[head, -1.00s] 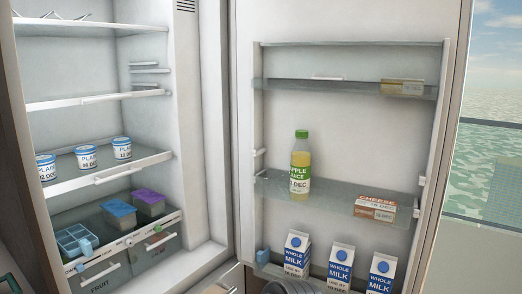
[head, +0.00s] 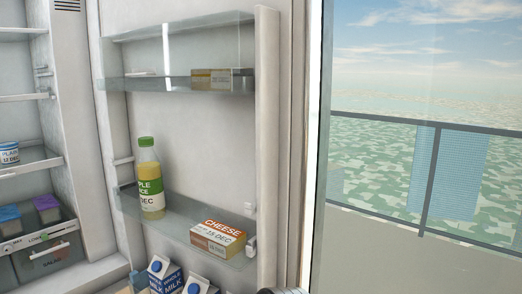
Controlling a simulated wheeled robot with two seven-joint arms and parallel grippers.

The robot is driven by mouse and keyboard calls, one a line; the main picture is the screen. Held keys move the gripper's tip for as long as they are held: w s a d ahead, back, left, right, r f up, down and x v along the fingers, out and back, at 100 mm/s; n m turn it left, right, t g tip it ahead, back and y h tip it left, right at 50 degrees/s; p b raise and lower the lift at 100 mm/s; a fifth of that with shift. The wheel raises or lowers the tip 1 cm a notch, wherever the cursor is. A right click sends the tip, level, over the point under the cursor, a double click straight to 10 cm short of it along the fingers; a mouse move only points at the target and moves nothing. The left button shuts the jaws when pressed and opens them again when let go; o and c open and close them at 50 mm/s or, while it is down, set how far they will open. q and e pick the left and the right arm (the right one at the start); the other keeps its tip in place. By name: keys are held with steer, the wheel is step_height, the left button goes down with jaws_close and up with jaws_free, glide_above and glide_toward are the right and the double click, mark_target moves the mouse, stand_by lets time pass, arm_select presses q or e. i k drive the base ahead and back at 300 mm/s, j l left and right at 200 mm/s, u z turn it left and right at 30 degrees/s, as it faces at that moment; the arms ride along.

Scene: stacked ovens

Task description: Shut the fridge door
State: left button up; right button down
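The fridge door (head: 200,130) stands open with its inner side facing me. Its free edge (head: 293,130) is on the right, beside the window. The door's upper shelf (head: 135,84) holds a tan box (head: 222,79). Its middle shelf (head: 184,222) holds a juice bottle (head: 150,180) and a cheese box (head: 217,239). Milk cartons (head: 164,274) show below, cut off by the frame. The open fridge interior (head: 30,120) is at the left. Neither gripper shows; a small grey part, perhaps of my arm, shows at the bottom edge near the door's free edge.
Inside the fridge are a yoghurt tub (head: 9,154), purple-lidded containers (head: 46,208) and a clear drawer (head: 45,256). Right of the door is a window or glass opening with a railing (head: 430,180) and water beyond. The floor is not visible.

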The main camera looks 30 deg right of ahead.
mark_target(252, 154)
steer(key=l+u, duration=0.15)
steer(key=l, duration=0.3)
steer(key=l+u, duration=0.1)
steer(key=l, duration=0.4)
steer(key=l+u, duration=0.15)
steer(key=l, duration=0.3)
steer(key=k+l+u, duration=0.1)
steer(key=l, duration=0.35)
steer(key=k+l+u, duration=0.15)
steer(key=l, duration=0.3)
steer(key=l+u, duration=0.1)
steer(key=l, duration=0.35)
steer(key=k+l+u, duration=0.15)
steer(key=l, duration=0.25)
steer(key=k+l+u, duration=0.1)
steer(key=l, duration=0.35)
steer(key=k+l+z, duration=0.15)
steer(key=k+z, duration=0.2)
